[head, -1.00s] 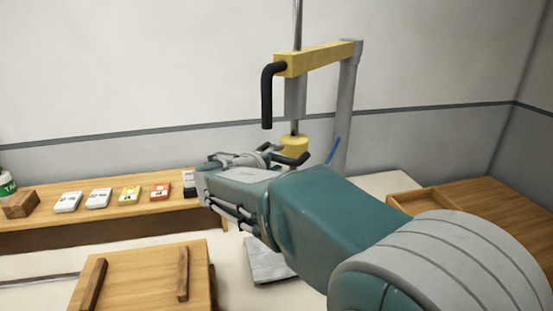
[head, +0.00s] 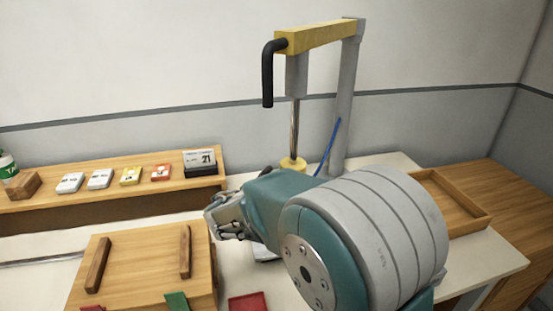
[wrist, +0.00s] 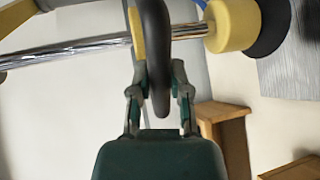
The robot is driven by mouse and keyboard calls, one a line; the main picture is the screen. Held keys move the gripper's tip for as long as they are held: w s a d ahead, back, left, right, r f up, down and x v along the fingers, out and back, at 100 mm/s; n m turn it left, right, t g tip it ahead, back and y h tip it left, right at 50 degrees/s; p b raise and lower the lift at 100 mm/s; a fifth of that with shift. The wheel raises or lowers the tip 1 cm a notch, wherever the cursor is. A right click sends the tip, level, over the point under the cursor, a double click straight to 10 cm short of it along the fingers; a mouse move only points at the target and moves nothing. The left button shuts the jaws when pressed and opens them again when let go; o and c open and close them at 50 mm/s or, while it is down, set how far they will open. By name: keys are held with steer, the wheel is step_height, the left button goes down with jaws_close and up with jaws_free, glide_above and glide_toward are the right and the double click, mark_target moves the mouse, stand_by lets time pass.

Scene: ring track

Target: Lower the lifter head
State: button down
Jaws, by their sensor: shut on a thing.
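The lifter stands at the back, with a grey post (head: 348,95), a yellow top beam (head: 318,35) and a curved black handle (head: 267,75) at its left end. Its yellow head (head: 292,163) hangs at the bottom of a bare chrome rod (head: 295,125), just above my arm. The wrist view shows the yellow head (wrist: 232,25) with a dark base, at the end of the chrome rod. There my gripper (wrist: 158,95) is shut on a black lever (wrist: 155,45), which passes between its fingers in front of the rod.
A wooden shelf (head: 120,203) at the left holds several small cards and a dark calendar stand (head: 200,163). A wooden board with two bars (head: 140,262) lies in front, with green and red pieces near it. A shallow wooden tray (head: 455,200) is at the right.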

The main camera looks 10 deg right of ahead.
step_height(320, 180, down, 7)
steer(key=shift+f, duration=0.1)
stand_by(0.3)
steer(key=c, duration=0.6)
jaws_free()
steer(key=v, duration=1.2)
